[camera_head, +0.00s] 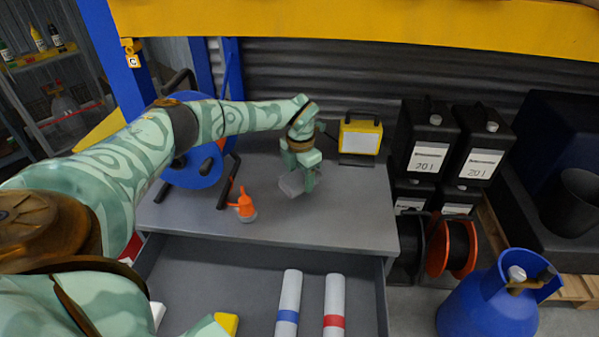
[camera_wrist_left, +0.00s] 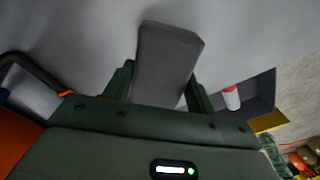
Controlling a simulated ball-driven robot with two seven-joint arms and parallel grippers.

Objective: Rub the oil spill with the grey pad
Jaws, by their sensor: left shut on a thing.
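The grey pad (camera_head: 292,185) is held in my left gripper (camera_head: 301,172) over the grey worktop (camera_head: 345,215), towards its back middle. In the left wrist view the pad (camera_wrist_left: 166,58) sticks out between the two fingers of the left gripper (camera_wrist_left: 158,92), which is shut on it. The pad looks close to the worktop surface; I cannot tell whether it touches. I make out no oil spill in either view; the pad and gripper may cover it.
An orange oil can (camera_head: 245,207) and a blue reel (camera_head: 196,165) stand left of the pad. A yellow work lamp (camera_head: 360,137) stands behind right. An open drawer (camera_head: 235,287) in front holds two white rolls. Black canisters (camera_head: 428,140) stand at right.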

